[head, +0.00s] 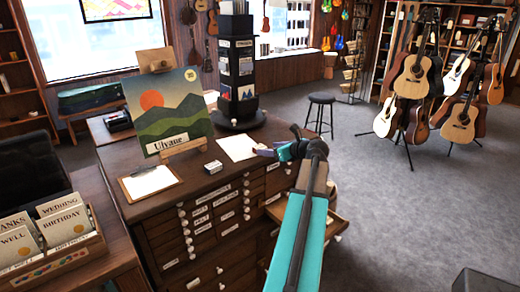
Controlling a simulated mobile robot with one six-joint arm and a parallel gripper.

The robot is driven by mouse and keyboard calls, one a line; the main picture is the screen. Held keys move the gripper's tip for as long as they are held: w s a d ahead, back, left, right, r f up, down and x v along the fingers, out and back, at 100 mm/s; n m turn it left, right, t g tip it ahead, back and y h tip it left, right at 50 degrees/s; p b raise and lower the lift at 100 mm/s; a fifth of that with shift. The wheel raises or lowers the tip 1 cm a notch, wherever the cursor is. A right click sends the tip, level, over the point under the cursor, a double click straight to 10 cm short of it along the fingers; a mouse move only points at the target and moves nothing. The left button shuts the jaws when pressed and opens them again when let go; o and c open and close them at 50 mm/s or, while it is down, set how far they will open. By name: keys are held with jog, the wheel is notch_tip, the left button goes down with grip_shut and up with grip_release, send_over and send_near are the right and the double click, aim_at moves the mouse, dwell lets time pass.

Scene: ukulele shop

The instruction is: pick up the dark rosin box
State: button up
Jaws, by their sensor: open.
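A small black-and-white box (213,166) lies on top of the dark wooden drawer cabinet (200,185), right of the clipboard. It is too small to tell whether it is the dark rosin box. A dark box-like item (118,121) lies further back, left of the painting. My gripper (262,151) reaches over the cabinet's right side, by the white paper sheet (238,147). It is open and apart from the small box, to its right. My arm hides part of the cabinet's right end.
A drawer (335,222) is pulled out at the right. A card rack (80,250) is front left.

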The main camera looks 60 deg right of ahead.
aim_at(261, 147)
jog(key=shift+w+d+f, duration=0.15)
jog(key=shift+w+f, duration=0.1)
jog(key=shift+w, duration=0.25)
jog(key=shift+w, duration=0.15)
jog(key=p+x, duration=0.2)
jog(key=x, duration=0.2)
jog(key=shift+w+r, duration=0.15)
jog(key=shift+w+d+f, duration=0.1)
jog(key=shift+w+f, duration=0.15)
jog(key=shift+w, duration=0.1)
jog(key=c, duration=1.1)
